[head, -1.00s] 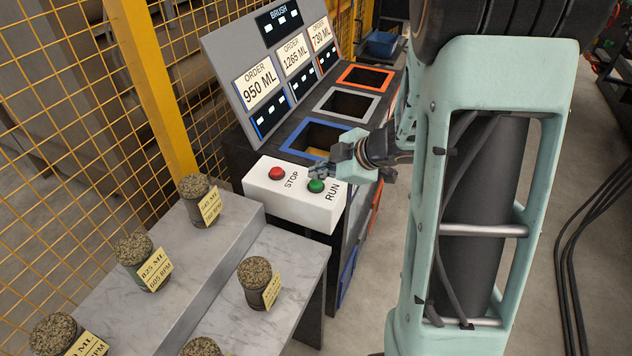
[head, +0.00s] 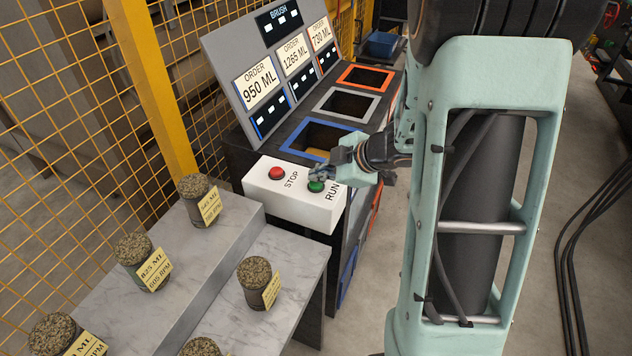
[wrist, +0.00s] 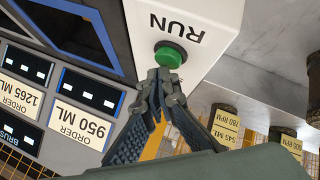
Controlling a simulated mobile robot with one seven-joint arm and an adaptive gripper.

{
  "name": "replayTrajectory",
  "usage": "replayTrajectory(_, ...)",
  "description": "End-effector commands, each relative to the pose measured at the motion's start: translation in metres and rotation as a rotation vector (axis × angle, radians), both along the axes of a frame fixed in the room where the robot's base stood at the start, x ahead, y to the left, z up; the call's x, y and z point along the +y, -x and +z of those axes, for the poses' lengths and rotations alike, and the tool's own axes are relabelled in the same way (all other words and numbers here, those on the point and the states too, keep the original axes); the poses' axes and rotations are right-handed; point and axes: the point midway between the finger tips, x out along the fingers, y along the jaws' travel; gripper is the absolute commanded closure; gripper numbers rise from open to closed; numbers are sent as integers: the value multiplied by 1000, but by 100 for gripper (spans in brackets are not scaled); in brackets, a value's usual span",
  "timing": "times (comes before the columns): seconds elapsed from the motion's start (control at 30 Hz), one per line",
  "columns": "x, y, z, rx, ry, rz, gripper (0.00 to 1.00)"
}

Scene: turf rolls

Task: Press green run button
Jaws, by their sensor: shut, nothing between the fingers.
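The green RUN button (head: 316,186) sits on top of a white control box (head: 290,205), to the right of the red STOP button (head: 276,173). My gripper (head: 318,173) is at the green button, its fingertips just above or touching its far side; I cannot tell which. In the wrist view the green button (wrist: 169,56) shows just beyond the fingertips of my gripper (wrist: 161,76), which are together with nothing between them. The button's near edge is partly hidden by the fingertips there.
Behind the box is a dark bench with blue (head: 318,140), grey (head: 346,103) and orange (head: 366,77) framed openings below a sloped order panel (head: 275,70). Several labelled turf rolls (head: 195,200) stand on marble steps in front. A yellow mesh fence (head: 60,120) runs along the left.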

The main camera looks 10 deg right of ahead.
Motion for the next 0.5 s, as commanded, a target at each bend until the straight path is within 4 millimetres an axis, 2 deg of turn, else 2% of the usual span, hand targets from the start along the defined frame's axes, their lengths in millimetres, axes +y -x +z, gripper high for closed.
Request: replayTrajectory(0.5,0,0,-6,0,0,0,100)
